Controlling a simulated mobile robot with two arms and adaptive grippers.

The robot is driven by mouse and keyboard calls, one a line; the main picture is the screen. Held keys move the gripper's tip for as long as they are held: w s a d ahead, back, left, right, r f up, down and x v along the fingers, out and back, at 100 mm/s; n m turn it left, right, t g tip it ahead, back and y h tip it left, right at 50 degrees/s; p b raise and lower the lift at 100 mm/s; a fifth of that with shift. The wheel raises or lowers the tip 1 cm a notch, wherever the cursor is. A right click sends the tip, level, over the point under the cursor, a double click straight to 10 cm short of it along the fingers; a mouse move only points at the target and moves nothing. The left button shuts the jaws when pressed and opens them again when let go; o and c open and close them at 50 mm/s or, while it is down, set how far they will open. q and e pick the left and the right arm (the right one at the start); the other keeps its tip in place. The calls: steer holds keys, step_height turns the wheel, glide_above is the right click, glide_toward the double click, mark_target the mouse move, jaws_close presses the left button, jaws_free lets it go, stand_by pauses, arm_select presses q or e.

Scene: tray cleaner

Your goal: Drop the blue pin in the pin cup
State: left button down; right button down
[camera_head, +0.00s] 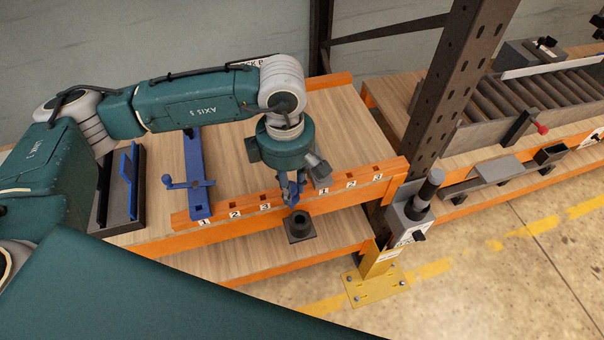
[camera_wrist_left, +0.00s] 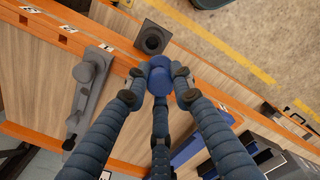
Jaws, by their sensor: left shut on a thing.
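The blue pin (camera_head: 292,196) is held upright in my left gripper (camera_head: 289,188), above the orange front beam of the shelf. In the left wrist view, the fingers (camera_wrist_left: 158,84) close around the round blue pin (camera_wrist_left: 160,72). The pin cup (camera_head: 301,225) is a dark round cup on a square base, just below and slightly right of the pin in the head view. It also shows in the left wrist view (camera_wrist_left: 152,41), above and apart from the pin. The cup's opening looks dark. My right gripper is not in view.
A blue bar with a side handle (camera_head: 196,170) lies across the wooden shelf (camera_head: 235,165) at slot 1. A black tray (camera_head: 137,200) with a blue piece is left of it. A dark post (camera_head: 450,85) rises farther right.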

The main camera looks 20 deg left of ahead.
arm_select(q)
steer(key=n, duration=0.2)
steer(key=n+p, duration=0.1)
steer(key=shift+w+d, duration=0.25)
steer(key=shift+d, duration=0.05)
steer(key=n, duration=0.2)
steer(key=n+p, duration=0.1)
steer(key=n, duration=0.1)
steer(key=shift+w+d+f, duration=0.35)
steer(key=shift+f, duration=0.05)
steer(key=shift+w+d+f+n, duration=0.15)
steer(key=shift+f+n, duration=0.2)
steer(key=shift+n, duration=0.55)
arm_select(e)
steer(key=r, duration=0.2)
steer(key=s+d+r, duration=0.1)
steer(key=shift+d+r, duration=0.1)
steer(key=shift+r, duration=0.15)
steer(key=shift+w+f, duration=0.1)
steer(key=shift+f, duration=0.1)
